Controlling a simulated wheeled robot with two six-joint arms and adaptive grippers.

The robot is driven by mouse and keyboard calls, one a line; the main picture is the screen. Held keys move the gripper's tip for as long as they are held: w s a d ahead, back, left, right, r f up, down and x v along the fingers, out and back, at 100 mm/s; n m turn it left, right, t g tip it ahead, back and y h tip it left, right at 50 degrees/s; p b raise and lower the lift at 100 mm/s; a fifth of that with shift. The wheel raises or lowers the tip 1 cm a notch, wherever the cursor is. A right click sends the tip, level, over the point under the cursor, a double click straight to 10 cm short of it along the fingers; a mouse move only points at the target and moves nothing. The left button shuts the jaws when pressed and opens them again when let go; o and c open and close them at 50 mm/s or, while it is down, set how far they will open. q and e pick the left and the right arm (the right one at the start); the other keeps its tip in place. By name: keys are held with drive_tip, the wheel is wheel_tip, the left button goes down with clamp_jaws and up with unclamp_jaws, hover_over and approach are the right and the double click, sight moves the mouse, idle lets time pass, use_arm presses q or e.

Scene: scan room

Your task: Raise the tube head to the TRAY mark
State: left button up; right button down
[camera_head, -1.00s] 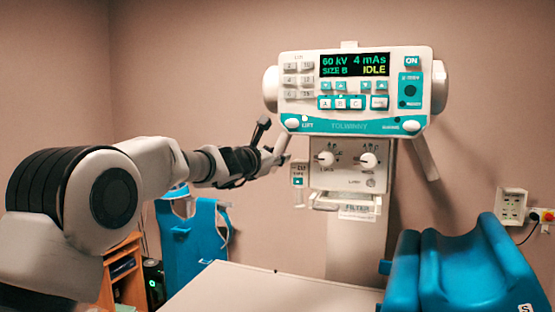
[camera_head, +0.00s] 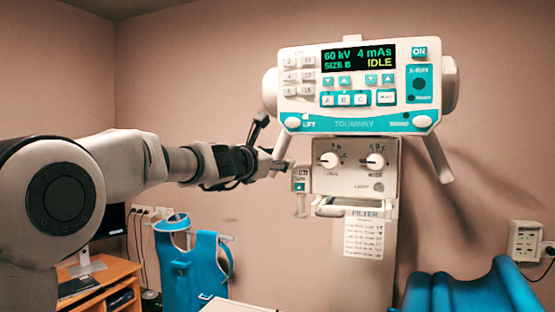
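The tube head (camera_head: 350,122) is white with a teal band and hangs on a grey column (camera_head: 355,285). Its display reads 60 kV, 4 mAs, SIZE B, IDLE. The collimator (camera_head: 352,172) with two knobs sits under it. A slanted handle (camera_head: 437,158) shows at its right. My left gripper (camera_head: 275,148) is at the left handle (camera_head: 283,142), which is mostly hidden behind the fingers. The fingers look spread around it, but I cannot tell whether they grip. No mark reading TRAY is legible. My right gripper is not in view.
A blue apron (camera_head: 185,262) hangs at the back left beside a wooden desk (camera_head: 110,278). A blue padded support (camera_head: 480,290) is at the lower right, near a wall socket (camera_head: 525,240). A corner of a pale tabletop (camera_head: 225,305) shows at the bottom.

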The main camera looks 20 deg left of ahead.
use_arm(q)
drive_tip(key=v, duration=0.8)
wheel_tip(320, 180, down, 31)
drive_tip(key=w+m+g+y+b, duration=0.1)
drive_tip(key=m+g+y+b, duration=0.2)
drive_tip(key=m+g, duration=0.3)
drive_tip(key=s+a+f+m+g+y+b, duration=0.1)
drive_tip(key=s+f+m+g, duration=0.2)
drive_tip(key=f, duration=0.8)
drive_tip(key=s+a+f+g+y, duration=0.15)
drive_tip(key=s+f, duration=0.35)
drive_tip(key=f, duration=0.6)
drive_tip(key=s+a+f+m+g+y+b, duration=0.1)
drive_tip(key=s+f+m+g+b, duration=0.35)
drive_tip(key=s+f+m, duration=1.15)
drive_tip(key=s+d+f+m+g+h, duration=0.1)
drive_tip(key=s+d+f, duration=0.1)
drive_tip(key=s+f, duration=0.5)
drive_tip(key=s+d+f+m+g+h+b, duration=0.1)
drive_tip(key=s+d+f+m, duration=0.1)
drive_tip(key=s+f, duration=0.6)
drive_tip(key=s, duration=0.5)
drive_tip(key=shift+d+f, duration=0.15)
drive_tip(key=shift+d, duration=0.25)
